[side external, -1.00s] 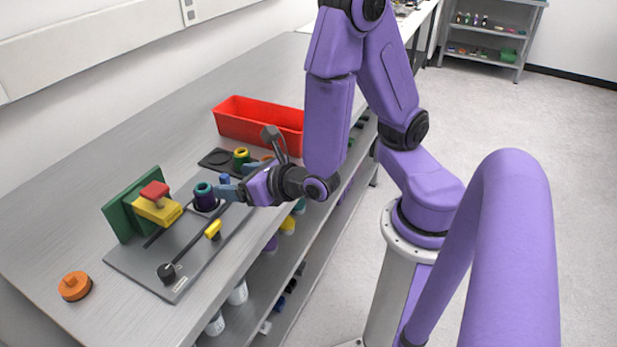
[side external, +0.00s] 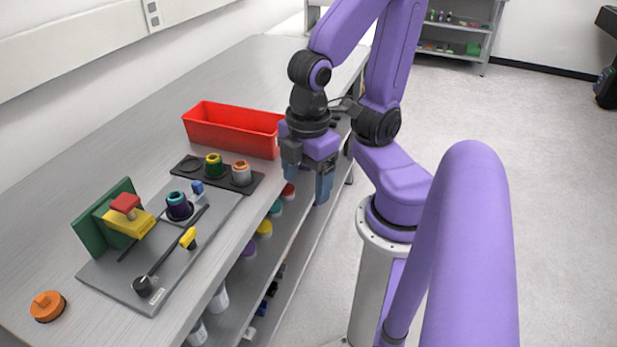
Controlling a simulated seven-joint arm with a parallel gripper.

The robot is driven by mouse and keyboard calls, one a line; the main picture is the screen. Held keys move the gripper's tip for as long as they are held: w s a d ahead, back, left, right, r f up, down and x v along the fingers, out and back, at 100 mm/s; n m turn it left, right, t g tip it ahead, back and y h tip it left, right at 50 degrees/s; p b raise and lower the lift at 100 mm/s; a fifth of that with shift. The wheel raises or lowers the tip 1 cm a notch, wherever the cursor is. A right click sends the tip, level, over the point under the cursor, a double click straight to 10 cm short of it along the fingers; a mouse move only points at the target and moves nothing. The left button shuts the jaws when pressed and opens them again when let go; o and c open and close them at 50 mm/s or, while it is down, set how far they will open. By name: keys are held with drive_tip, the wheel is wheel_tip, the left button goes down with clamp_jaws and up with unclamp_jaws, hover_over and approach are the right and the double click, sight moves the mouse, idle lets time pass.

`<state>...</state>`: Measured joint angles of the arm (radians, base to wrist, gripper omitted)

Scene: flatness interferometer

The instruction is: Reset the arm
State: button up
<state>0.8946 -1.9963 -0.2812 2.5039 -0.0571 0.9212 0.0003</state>
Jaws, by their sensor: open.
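My gripper (side external: 307,180) is open and empty, with its fingers pointing down. It hangs near the bench's front edge, to the right of the red bin and apart from the parts on the bench. The grey interferometer plate (side external: 200,252) lies on the bench at the left. It carries a green upright plate (side external: 92,232), a yellow block with a red top (side external: 130,222), a purple and teal cylinder (side external: 178,207), a small blue piece (side external: 197,187) and a black rod with a yellow handle (side external: 188,238).
A dark tray (side external: 257,184) holds a green and yellow cylinder (side external: 213,165) and a grey and orange one (side external: 241,173). A red bin (side external: 228,130) stands behind it. An orange knob (side external: 47,305) lies front left. Shelves under the bench hold several jars.

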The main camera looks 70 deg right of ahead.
drive_tip(key=shift+s+a+r+y, duration=0.25)
drive_tip(key=shift+s+a+y, duration=0.05)
drive_tip(key=shift+s+a, duration=0.05)
